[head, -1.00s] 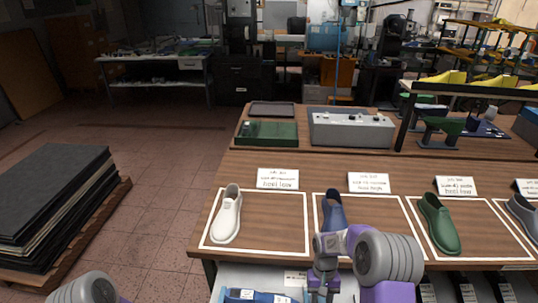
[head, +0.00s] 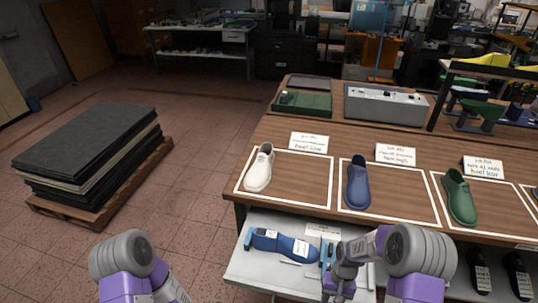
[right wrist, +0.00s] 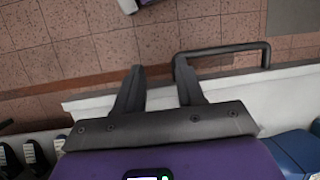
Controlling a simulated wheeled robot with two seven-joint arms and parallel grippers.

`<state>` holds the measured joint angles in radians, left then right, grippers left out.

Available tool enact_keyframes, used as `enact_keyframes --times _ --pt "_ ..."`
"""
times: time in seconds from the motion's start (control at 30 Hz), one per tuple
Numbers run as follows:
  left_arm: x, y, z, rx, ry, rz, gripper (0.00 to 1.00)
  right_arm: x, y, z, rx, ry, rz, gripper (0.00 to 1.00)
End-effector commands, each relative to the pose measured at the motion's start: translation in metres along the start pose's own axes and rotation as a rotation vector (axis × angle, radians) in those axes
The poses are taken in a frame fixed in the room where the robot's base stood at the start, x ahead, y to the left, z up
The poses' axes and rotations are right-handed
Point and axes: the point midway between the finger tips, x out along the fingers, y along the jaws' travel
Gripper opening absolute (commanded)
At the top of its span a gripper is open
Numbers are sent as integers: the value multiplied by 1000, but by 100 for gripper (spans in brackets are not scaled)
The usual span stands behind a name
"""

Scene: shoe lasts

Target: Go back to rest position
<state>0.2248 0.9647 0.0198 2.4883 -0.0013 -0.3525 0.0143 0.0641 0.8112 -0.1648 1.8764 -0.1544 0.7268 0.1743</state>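My right gripper (head: 338,290) is at the bottom of the head view, over the front part of an open drawer (head: 240,268). In the right wrist view its two dark fingers (right wrist: 158,92) stand apart with nothing between them. A black drawer handle (right wrist: 222,50) lies just beyond and right of the fingers. A blue shoe last (head: 285,243) lies in the drawer. My left arm comes in at the lower left of the head view; its gripper is out of the picture.
White (head: 259,168), blue (head: 357,184) and green (head: 459,197) shoe lasts stand in white outlined squares on the wooden table (head: 265,135), with label cards behind. A pallet of dark sheets (head: 85,155) sits on the floor at left. The floor between is clear.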

Motion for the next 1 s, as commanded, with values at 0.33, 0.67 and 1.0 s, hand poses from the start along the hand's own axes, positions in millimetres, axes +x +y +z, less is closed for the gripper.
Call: enact_keyframes --times 0.33,0.67,1.0 --pt "4 -2 1 0 -3 0 43 89 -40 50 -30 119 -158 38" --pt "7 -3 1 0 -3 0 43 123 -63 103 -13 265 -246 38" --pt "7 -3 1 0 -3 0 43 124 -65 107 -9 287 -252 38"
